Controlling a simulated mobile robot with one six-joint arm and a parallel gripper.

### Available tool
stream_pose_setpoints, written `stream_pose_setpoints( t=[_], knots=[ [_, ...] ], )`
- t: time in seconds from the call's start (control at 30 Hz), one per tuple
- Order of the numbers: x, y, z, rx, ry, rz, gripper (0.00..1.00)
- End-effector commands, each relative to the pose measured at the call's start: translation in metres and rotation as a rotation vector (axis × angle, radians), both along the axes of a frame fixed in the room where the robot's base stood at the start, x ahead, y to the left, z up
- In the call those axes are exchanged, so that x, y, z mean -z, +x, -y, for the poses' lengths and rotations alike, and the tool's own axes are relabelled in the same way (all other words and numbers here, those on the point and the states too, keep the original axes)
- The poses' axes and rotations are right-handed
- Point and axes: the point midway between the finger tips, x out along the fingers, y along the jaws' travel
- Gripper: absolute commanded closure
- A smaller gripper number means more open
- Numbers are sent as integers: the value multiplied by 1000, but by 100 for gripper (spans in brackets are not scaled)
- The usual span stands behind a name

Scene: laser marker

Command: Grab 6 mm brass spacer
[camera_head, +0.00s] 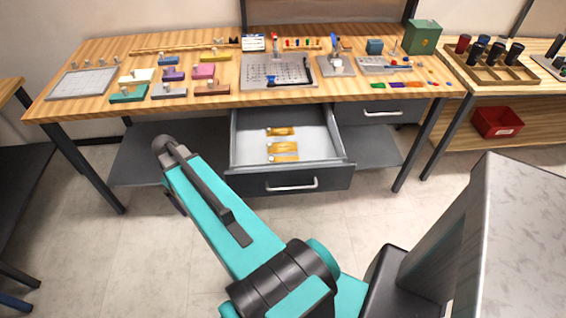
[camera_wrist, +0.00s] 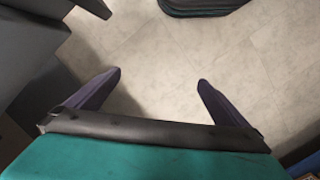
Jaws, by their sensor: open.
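Brass-coloured flat pieces (camera_head: 283,147) with small pale knobs lie in rows in the open drawer (camera_head: 298,182) under the workbench. The pieces are too small here to tell their thickness, so I cannot tell which one is the 6 mm brass spacer. My gripper shows in the wrist view (camera_wrist: 160,79) with its two dark fingers spread wide apart. In the head view my arm reaches up and left in front of the drawer, and the gripper itself cannot be made out. No spacer shows in the wrist view.
The wooden workbench (camera_head: 225,93) carries coloured blocks, a grey plate (camera_head: 83,84), a metal fixture (camera_head: 279,70) and a green box (camera_head: 421,37). A shut drawer (camera_head: 383,113) is right of the open one. A red bin (camera_head: 498,122) sits under the right-hand table. Open floor lies before the bench.

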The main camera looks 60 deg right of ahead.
Motion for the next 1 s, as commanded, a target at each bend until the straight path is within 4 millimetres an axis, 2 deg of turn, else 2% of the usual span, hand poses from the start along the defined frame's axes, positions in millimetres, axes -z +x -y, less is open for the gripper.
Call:
stream_pose_setpoints(
  t=[0.03, 0.23, 0.57, 0.63, 0.77, 1.0],
  knots=[
    [-12, 6, 16, 14, -9, 14, 0],
    [-61, 15, 70, 55, -41, 54, 0],
    [-137, 11, 149, 121, -98, 106, 0],
    [-132, -7, 162, 182, -92, 111, 0],
    [-139, -34, 189, 290, -87, 125, 0],
    [-152, -95, 238, 508, -81, 151, 0]
  ],
)
